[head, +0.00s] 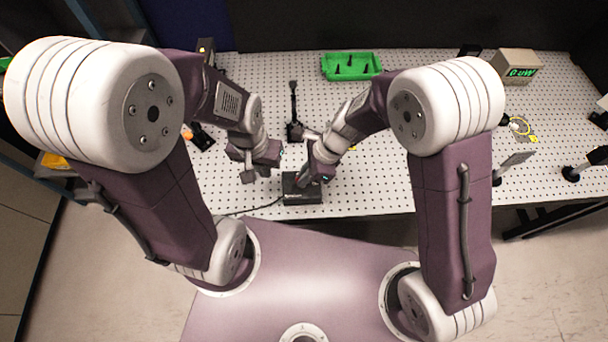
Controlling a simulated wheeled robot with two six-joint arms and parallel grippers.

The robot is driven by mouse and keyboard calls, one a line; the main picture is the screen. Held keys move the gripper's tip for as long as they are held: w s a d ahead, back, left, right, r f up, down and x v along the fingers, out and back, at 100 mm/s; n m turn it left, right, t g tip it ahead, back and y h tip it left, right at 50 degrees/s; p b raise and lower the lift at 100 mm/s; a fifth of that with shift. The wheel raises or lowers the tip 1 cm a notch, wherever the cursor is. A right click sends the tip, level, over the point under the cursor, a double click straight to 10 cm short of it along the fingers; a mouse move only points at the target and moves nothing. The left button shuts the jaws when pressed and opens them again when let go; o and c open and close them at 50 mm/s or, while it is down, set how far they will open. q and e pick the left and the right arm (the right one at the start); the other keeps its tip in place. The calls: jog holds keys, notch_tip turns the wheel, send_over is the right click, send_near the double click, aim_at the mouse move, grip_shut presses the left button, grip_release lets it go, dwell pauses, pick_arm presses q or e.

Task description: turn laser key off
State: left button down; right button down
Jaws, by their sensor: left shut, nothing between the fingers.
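A small black box (302,197), likely the laser's key unit, sits at the front edge of the perforated table, with a cable running off to its left. The key itself is too small or hidden to make out. My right gripper (304,179) is at the top right of the box and covers part of it; whether it touches the box, and how its fingers stand, I cannot tell. My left gripper (248,176) is shut and empty, to the left of the box and apart from it.
The white perforated table (375,185) carries a green tray (351,66) at the back, a meter with a green display (518,68) at back right, and a dark post-like part (294,115) behind the box. Small mounts stand at the right. The table's front right is mostly clear.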

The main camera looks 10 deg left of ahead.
jog(key=n+g+p, duration=0.1)
jog(key=n+p, duration=0.1)
jog(key=n, duration=0.1)
jog(key=shift+a+r, duration=0.1)
jog(key=shift+r, duration=0.05)
jog(key=n+p, duration=0.1)
jog(key=n, duration=0.1)
jog(key=n+g+h+p, duration=0.1)
jog(key=n, duration=0.2)
jog(key=shift+w+a+g+h, duration=0.1)
jog(key=shift+w+g+h, duration=0.1)
jog(key=shift+g+h, duration=0.1)
jog(key=n, duration=0.2)
jog(key=n+h, duration=0.1)
jog(key=n, duration=0.1)
jog(key=shift+a+g+h+p, duration=0.1)
jog(key=shift+g+h+p, duration=0.2)
jog(key=shift+p, duration=0.1)
jog(key=n, duration=0.2)
jog(key=n+h, duration=0.1)
jog(key=n, duration=0.1)
jog(key=n+h, duration=0.1)
jog(key=shift+a+f+n, duration=0.15)
jog(key=shift+f+n, duration=0.1)
jog(key=shift+n, duration=0.15)
jog(key=c, duration=1.5)
grip_release()
jog(key=shift+r, duration=0.1)
jog(key=shift+c, duration=0.2)
